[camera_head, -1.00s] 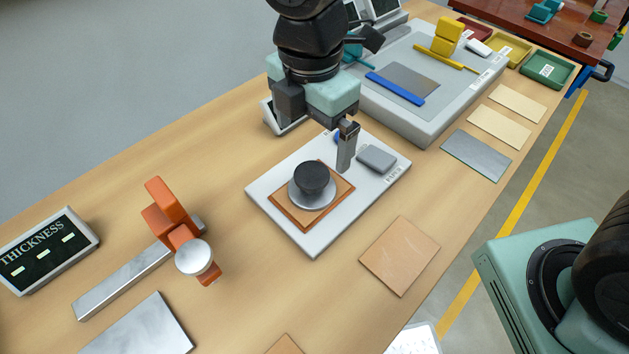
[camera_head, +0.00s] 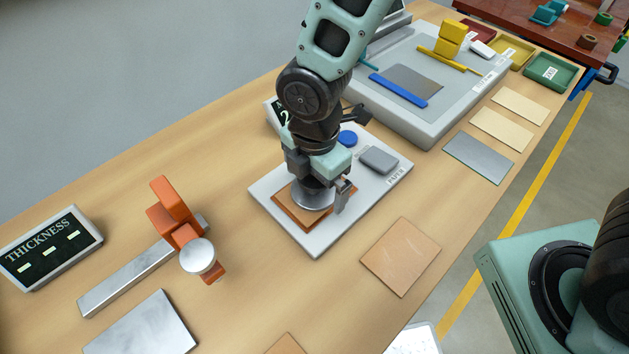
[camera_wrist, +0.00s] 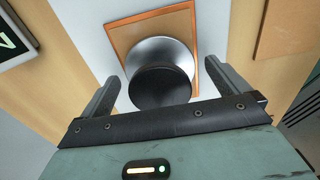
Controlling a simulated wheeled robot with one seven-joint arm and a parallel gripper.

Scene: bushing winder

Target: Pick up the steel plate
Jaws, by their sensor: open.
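A flat grey steel-looking plate (camera_head: 479,158) lies on the table at the right in the head view. A shinier silver plate (camera_head: 140,328) lies at the lower left; I cannot tell from looks alone which is the steel one. My gripper (camera_head: 322,195) is low over a silver disc (camera_head: 312,198) with a black knob. In the wrist view my gripper (camera_wrist: 161,74) is open, its fingers on either side of the black knob (camera_wrist: 160,88) and the silver disc (camera_wrist: 158,50). The disc rests on a copper-coloured plate (camera_wrist: 128,34) on a white scale.
The white scale (camera_head: 318,242) has a grey pad (camera_head: 379,160) at its right end. A bare copper-coloured plate (camera_head: 401,257) lies right of it. An orange thickness gauge (camera_head: 175,218) stands left. Two beige sheets (camera_head: 502,129) lie beyond the grey plate. A large flat machine (camera_head: 425,125) stands behind.

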